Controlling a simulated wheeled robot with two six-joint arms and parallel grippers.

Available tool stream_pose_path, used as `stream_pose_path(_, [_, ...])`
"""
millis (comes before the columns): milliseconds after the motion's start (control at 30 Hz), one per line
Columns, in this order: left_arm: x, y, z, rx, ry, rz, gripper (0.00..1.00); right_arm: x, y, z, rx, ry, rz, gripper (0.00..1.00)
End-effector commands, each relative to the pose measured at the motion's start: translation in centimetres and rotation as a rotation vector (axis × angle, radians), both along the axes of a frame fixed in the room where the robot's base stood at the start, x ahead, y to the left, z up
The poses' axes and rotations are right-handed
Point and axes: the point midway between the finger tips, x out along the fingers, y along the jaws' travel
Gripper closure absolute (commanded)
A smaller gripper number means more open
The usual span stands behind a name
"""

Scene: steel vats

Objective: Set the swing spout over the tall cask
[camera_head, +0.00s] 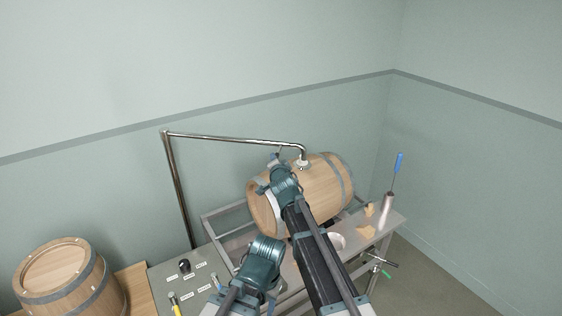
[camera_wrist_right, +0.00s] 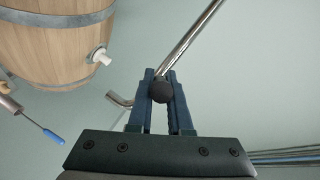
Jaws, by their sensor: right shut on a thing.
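The swing spout (camera_head: 235,137) is a chrome pipe. It runs from an upright post to a downturned end at the upper side of a wooden cask lying on its side (camera_head: 325,185). An upright wooden cask (camera_head: 58,270) stands at the far left, well away from the spout's end. My right gripper (camera_head: 279,156) is at the spout near its downturned end. In the right wrist view, my right gripper (camera_wrist_right: 161,92) is shut on the spout's black-knobbed handle (camera_wrist_right: 162,92); the bent spout end (camera_wrist_right: 120,99) shows beside it. My left gripper is not in view.
The lying cask rests on a grey metal frame (camera_head: 222,213). A steel cylinder with a blue-handled tool (camera_head: 387,208) stands at the right. Labelled small items, including a black knob (camera_head: 184,265), sit on a grey panel between the casks. The wall is behind the post.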

Motion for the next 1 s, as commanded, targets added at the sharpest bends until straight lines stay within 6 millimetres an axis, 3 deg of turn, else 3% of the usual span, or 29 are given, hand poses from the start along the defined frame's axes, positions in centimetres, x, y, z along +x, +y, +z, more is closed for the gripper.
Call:
stream_pose_path(433, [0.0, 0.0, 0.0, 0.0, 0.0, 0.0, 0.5, 0.0, 0.2, 0.0, -0.001, -0.001, 0.001, 1.0])
stream_pose_path(467, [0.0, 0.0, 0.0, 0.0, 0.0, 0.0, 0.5, 0.0, 0.2, 0.0, -0.001, -0.001, 0.001, 0.77])
stream_pose_path(600, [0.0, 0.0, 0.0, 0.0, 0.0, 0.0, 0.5, 0.0, 0.2, 0.0, -0.001, 0.0, 0.0, 0.53])
stream_pose_path(867, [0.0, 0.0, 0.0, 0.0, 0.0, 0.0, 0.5, 0.0, 0.2, 0.0, -0.001, 0.0, 0.0, 0.53])
stream_pose_path(1000, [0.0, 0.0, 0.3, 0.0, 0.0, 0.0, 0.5, -1.0, 0.0, 0.3, 0.0, 0.0, 0.0, 0.53])
